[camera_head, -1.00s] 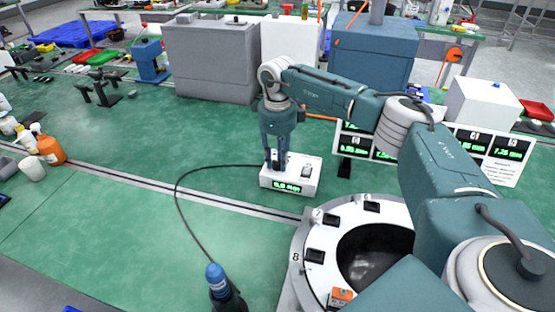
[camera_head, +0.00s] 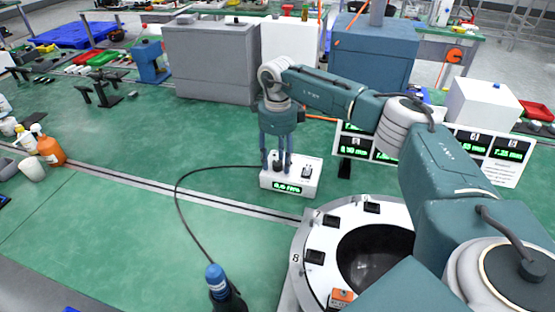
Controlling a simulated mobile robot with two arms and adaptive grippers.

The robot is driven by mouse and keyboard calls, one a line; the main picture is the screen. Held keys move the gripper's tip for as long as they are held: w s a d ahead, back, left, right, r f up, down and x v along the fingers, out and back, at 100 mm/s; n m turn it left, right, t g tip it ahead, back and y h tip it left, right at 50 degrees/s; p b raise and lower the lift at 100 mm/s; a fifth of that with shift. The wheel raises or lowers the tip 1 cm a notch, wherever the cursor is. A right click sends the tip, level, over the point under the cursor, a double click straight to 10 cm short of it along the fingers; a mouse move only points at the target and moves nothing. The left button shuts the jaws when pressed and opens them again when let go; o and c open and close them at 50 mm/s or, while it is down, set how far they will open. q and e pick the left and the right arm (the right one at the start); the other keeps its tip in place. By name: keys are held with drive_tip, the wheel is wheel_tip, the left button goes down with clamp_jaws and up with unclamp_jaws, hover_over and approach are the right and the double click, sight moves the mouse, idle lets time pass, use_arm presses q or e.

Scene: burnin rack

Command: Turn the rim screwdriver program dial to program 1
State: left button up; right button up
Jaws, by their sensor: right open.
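The screwdriver controller (camera_head: 291,184) is a small white box with a green lit display, standing on the green table in the middle of the view. A dark dial (camera_head: 278,161) shows on its top, at the left. My right gripper (camera_head: 277,163) points down over the dial, its open fingers on either side of it; whether they touch it I cannot tell. The display text is too small to read surely. A black cable runs from the box to the blue-topped screwdriver (camera_head: 216,276) at the bottom. My left gripper is not in view.
A white ring-shaped fixture (camera_head: 314,236) with numbered dark slots stands at the front right, under my right arm. White panels with green displays (camera_head: 489,143) stand behind. Grey (camera_head: 212,62) and blue boxes stand at the back. The left-front table is mostly clear.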

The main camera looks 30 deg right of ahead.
sight(277, 163)
wheel_tip(277, 163, up, 12)
idle(0.4)
drive_tip(key=shift+f, duration=0.1)
idle(0.4)
